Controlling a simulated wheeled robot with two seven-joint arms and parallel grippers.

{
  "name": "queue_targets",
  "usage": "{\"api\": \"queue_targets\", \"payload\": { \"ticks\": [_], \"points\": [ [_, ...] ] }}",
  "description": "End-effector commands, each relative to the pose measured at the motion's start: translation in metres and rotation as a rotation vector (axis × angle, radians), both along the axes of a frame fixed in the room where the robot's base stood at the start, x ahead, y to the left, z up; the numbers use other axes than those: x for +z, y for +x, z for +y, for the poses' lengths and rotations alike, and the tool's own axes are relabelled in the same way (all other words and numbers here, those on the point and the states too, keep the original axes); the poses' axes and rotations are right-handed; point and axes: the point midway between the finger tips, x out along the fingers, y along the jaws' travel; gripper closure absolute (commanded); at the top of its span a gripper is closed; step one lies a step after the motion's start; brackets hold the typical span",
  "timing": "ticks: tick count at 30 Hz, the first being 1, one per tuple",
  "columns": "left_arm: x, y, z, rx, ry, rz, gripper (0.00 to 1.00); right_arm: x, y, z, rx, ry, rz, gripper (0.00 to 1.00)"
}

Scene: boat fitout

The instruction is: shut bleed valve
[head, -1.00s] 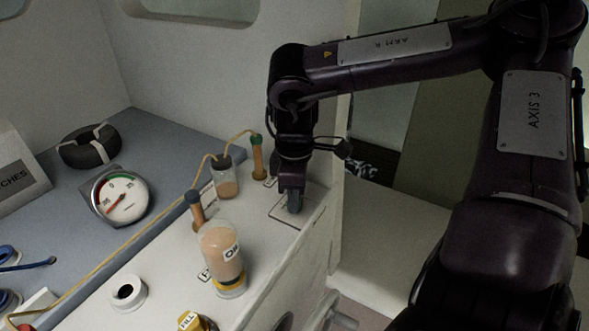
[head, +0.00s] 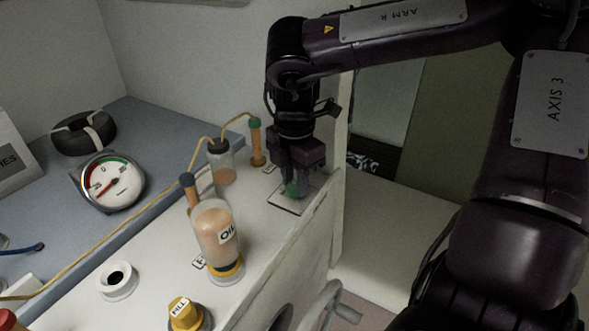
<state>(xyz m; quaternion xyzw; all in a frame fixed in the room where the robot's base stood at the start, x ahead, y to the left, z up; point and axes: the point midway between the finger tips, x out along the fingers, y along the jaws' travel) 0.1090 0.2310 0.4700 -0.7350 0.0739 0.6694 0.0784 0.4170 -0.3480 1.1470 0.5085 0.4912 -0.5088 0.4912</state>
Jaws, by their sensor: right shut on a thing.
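My right gripper (head: 292,186) points straight down at a small rectangular plate (head: 286,209) on the white ledge, near its far right end. Its fingers are shut on a small green knob (head: 291,188), most of which they hide. The knob sits at the plate and may be the bleed valve; I see no readable label on it. A round gauge (head: 126,192) stands to the left, its red needle pointing to the lower left. My left gripper is not in view.
Left of the gripper stand a green-topped tube (head: 256,150), a dark-capped jar (head: 222,172) and an oil bottle (head: 212,238). A yellow fill cap (head: 184,316) and white ring fitting (head: 117,283) are nearer. A wall rises behind; a grey pipe handle (head: 340,311) projects below the ledge.

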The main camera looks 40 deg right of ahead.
Motion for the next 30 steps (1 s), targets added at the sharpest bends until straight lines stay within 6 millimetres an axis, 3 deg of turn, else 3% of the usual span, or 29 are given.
{"api": "queue_targets", "payload": {
  "ticks": [18, 30],
  "points": [
    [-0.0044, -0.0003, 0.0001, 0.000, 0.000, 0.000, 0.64, 0.0008, 0.0004, 0.0000, 0.540, -0.001, -0.001, 0.96],
    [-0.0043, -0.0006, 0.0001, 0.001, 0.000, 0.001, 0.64, 0.0007, 0.0004, 0.0002, 0.705, 0.000, -0.001, 0.96]
  ]
}}
